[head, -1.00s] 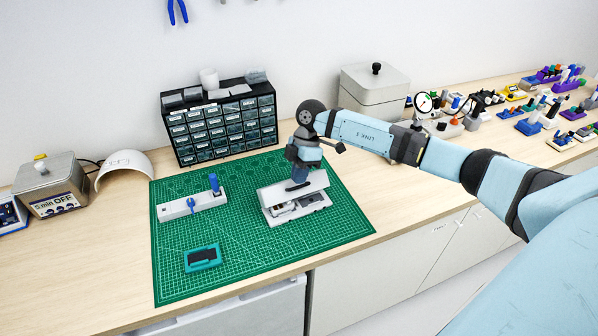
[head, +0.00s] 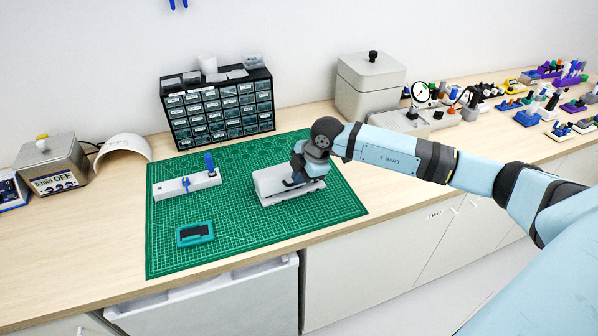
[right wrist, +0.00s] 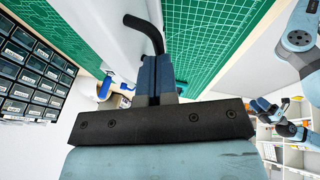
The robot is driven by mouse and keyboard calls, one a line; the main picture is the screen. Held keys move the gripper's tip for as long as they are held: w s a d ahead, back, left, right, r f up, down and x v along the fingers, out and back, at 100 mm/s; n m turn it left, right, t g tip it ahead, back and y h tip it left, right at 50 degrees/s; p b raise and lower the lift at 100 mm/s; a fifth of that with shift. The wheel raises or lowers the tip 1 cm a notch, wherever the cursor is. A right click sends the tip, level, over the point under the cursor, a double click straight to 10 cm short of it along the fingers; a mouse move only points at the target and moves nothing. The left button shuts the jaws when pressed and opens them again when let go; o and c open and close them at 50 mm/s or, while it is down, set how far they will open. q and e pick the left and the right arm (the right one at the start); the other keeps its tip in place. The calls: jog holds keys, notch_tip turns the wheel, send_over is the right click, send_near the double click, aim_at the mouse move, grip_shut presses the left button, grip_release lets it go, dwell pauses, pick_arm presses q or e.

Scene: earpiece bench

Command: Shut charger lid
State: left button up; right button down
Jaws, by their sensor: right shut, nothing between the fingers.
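The white charger (head: 291,190) sits on the green mat. Its long white lid (head: 270,182) lies low over the base, and the inside no longer shows in the head view; I cannot tell whether it is fully flush.
A white holder (head: 187,186) with blue parts and a teal frame (head: 195,233) lie on the mat (head: 250,235) to the left. A drawer cabinet (head: 219,107) stands behind, and a grey lidded box (head: 368,84) behind right.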

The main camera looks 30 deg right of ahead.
jog(key=shift+s+f, duration=0.3)
jog(key=shift+f, duration=0.35)
pick_arm(q)
jog(key=shift+w+a+f+b, duration=0.1)
jog(key=shift+f+b, duration=0.65)
jog(key=shift+f, duration=0.4)
pick_arm(e)
jog(key=shift+s+a+f, duration=0.1)
jog(key=shift+s+f, duration=0.3)
jog(key=shift+f, duration=0.15)
jog(key=shift+s+a+f, duration=0.1)
jog(key=shift+s+f, duration=0.25)
jog(key=shift+f, duration=0.2)
pick_arm(q)
jog(key=shift+r, duration=0.1)
pick_arm(e)
jog(key=shift+d, duration=0.1)
